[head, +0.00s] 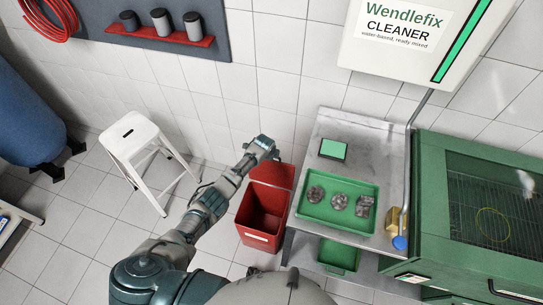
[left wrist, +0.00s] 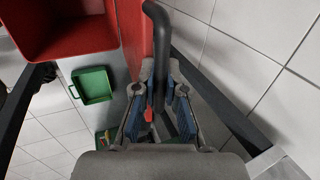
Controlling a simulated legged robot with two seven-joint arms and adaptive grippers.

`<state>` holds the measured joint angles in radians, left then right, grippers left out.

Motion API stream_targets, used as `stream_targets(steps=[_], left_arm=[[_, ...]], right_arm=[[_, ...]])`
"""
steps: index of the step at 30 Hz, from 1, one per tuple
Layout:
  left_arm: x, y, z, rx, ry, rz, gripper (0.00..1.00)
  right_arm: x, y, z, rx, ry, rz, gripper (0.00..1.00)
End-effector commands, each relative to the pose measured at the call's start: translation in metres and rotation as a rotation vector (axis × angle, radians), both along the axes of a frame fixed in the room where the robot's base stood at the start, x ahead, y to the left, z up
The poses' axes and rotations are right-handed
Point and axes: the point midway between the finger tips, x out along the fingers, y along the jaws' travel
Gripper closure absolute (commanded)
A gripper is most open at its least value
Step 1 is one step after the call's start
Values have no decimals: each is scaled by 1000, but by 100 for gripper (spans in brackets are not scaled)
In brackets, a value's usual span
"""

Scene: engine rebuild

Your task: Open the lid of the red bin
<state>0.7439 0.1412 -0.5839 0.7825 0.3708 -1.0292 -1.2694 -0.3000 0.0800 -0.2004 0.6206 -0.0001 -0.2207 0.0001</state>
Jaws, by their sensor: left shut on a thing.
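The red bin (head: 260,226) stands on the floor left of the metal table, and its dark inside is visible. Its red lid (head: 273,174) stands raised at the back of the bin. In the left wrist view the lid (left wrist: 131,38) is seen edge-on beside the open red bin (left wrist: 62,52). My left gripper (head: 271,152) is at the top of the lid. In the left wrist view my left gripper (left wrist: 158,88) is shut on the lid's dark curved handle (left wrist: 160,32). My right gripper is in neither view.
A metal table (head: 335,125) holds a green tray (head: 310,211) with several metal parts. A green box (head: 343,259) sits below it. A white stool (head: 128,140) stands left of the bin. The tiled wall is close behind the lid.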

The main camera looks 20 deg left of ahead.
Motion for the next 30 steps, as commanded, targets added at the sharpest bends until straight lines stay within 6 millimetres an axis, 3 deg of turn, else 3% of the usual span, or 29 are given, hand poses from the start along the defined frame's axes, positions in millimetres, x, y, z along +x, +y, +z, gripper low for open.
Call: stream_targets(steps=[4,5,6,8,20,26,30], left_arm=[[0,6,-1,8,3,7,100],[0,6,-1,8,3,7,82],[0,6,-1,7,3,6,72],[0,5,-1,5,3,5,63],[-1,0,6,3,-1,1,63],[-11,1,29,3,-3,0,63],[-21,2,55,4,-3,1,63]], right_arm=[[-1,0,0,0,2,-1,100],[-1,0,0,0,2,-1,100],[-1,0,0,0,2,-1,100],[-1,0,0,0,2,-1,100],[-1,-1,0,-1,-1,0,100],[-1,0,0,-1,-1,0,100],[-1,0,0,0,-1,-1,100]])
